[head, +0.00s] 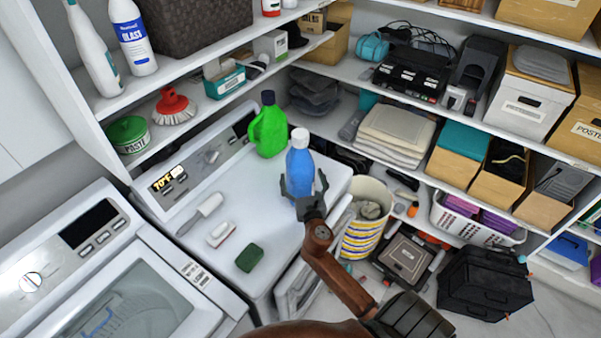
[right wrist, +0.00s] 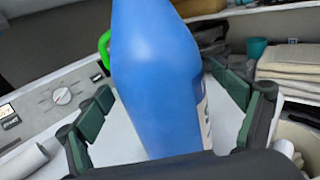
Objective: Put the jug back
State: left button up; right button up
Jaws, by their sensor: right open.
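In the right wrist view the blue bottle (right wrist: 158,75) fills the space between the open fingers, with gaps at both sides. A bit of the green jug's handle (right wrist: 105,50) shows behind it. My left gripper is not in view.
A brush (head: 202,213), a small red-and-white brush (head: 221,234) and a green sponge (head: 250,257) lie on the dryer top. A striped basket (head: 362,236) stands at its right. Shelves with bottles and boxes (head: 532,97) run along the back and right.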

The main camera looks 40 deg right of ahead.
jog(key=v, duration=1)
jog(key=shift+d+r, duration=0.1)
